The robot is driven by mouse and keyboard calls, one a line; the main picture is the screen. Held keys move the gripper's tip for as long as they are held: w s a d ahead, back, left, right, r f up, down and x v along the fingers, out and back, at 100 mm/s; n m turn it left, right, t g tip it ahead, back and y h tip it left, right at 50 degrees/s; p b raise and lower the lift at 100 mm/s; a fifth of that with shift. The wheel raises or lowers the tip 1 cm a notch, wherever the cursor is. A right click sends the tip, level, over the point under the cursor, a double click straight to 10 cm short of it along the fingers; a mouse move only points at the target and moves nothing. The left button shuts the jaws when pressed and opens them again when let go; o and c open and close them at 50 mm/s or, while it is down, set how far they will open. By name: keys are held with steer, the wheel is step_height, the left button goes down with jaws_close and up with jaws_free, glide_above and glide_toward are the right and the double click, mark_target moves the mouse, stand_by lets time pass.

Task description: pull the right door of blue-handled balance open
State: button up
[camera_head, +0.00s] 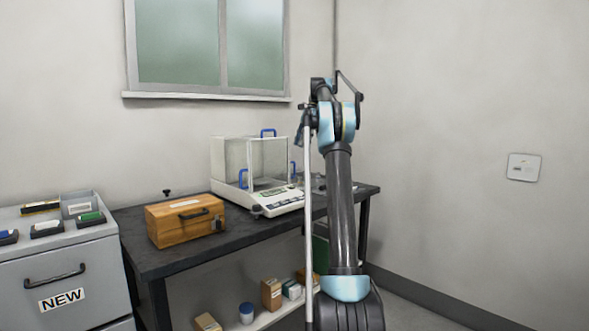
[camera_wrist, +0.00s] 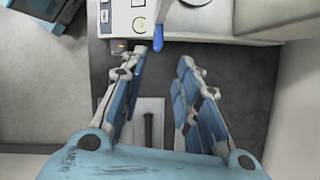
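The balance (camera_head: 281,202) stands on the dark table, with a white base and a clear glass draft shield (camera_head: 232,160). Blue handles show on its top (camera_head: 268,132), at its left (camera_head: 243,179) and at its right (camera_head: 293,168). The shield's right door looks shut, though my arm is close in front of that side. In the wrist view the balance's white base (camera_wrist: 123,18) is at the top, and a blue handle (camera_wrist: 174,43) is just beyond the fingertips. My gripper (camera_wrist: 163,57) is open and empty, its fingers apart, with the handle not clearly between them.
A wooden box (camera_head: 184,222) with a dark handle stands left of the balance. A grey cabinet (camera_head: 60,270) marked NEW is at far left. Small boxes (camera_head: 271,294) and a blue-lidded jar (camera_head: 246,312) sit on the lower shelf. A wall (camera_head: 450,120) rises at right.

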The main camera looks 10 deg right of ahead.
steer(key=x, duration=1.1)
steer(key=shift+s+a+f, duration=0.1)
steer(key=shift+f, duration=0.25)
jaws_close()
